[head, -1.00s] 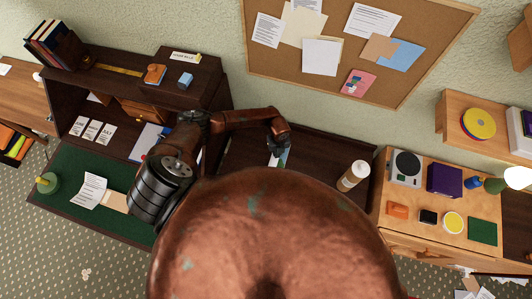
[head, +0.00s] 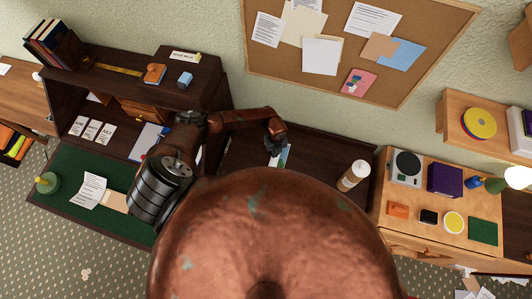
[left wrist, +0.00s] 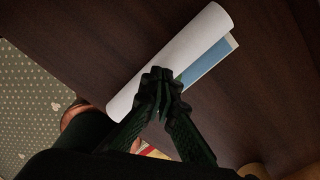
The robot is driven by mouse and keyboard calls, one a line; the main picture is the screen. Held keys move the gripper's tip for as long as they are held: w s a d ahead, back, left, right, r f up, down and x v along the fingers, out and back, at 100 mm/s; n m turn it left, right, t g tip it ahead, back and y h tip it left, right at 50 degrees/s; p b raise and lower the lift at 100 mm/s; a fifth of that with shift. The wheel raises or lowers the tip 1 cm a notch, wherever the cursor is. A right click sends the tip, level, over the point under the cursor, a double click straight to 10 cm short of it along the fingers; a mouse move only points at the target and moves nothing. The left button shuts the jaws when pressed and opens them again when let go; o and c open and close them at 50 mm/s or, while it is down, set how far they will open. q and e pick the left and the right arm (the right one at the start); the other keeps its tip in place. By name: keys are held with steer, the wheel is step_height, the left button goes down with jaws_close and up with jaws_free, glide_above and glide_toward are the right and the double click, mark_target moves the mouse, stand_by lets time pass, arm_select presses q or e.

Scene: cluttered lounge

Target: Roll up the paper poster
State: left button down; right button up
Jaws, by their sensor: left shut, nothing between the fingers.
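The paper poster (left wrist: 180,52) lies on a dark wooden top in the left wrist view, curled into a white roll with a blue and green printed strip (left wrist: 212,60) still flat along its right side. A small piece of the poster (head: 284,156) shows in the head view; my own body hides the rest. My left gripper (left wrist: 160,80) is shut and empty, with its fingertips over the lower half of the roll; I cannot tell whether they touch it. It also shows in the head view (head: 275,148), just above the poster piece. My right gripper is out of view.
A dark desk hutch (head: 215,85) is at the left, with a green desk mat (head: 65,185). A light wooden cabinet (head: 403,220) with small items stands at the right.

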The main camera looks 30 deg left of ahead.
arm_select(q)
steer(key=shift+f, duration=0.35)
steer(key=shift+w+d+r, duration=0.1)
steer(key=shift+d+r, duration=0.1)
steer(key=shift+d, duration=0.15)
steer(key=shift+w+d+f, duration=0.15)
steer(key=shift+d, duration=0.4)
steer(key=shift+w+d+f, duration=0.1)
steer(key=shift+d, duration=0.45)
steer(key=shift+r, duration=0.1)
steer(key=shift+r+p, duration=0.65)
steer(key=shift+f, duration=0.1)
